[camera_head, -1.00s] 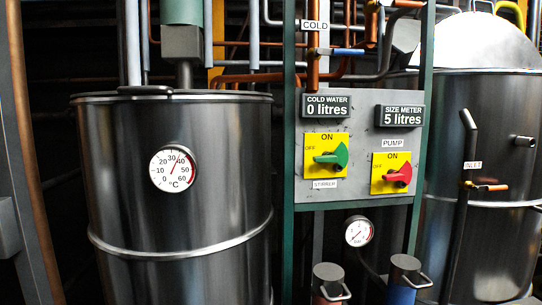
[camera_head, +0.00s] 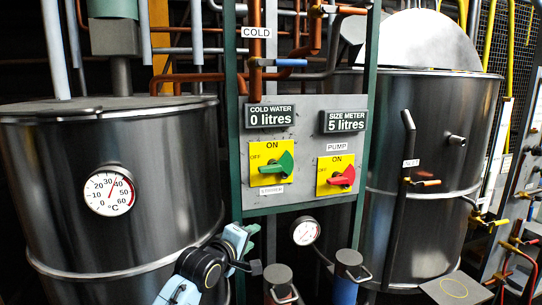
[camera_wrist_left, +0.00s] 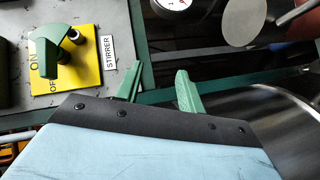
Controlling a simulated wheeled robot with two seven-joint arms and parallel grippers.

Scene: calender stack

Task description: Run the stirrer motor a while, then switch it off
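The stirrer switch (camera_head: 277,168) is a green knob on a yellow ON/OFF plate, above the STIRRER label (camera_head: 271,190). Its handle lies roughly horizontal, its narrow end toward the OFF side. In the left wrist view the stirrer switch (camera_wrist_left: 48,55) is at the upper left. My left gripper (camera_head: 252,248) is below the panel in the head view, apart from the switch. In the left wrist view the left gripper (camera_wrist_left: 158,85) has its green fingers spread with nothing between them. My right gripper is not in view.
The pump switch (camera_head: 341,176) with a red knob is right of the stirrer switch. A steel tank with a dial thermometer (camera_head: 109,191) stands left, another tank (camera_head: 440,140) right. A pressure gauge (camera_head: 305,231) and capped cylinders (camera_head: 349,258) are below the panel. Displays read 0 and 5 litres.

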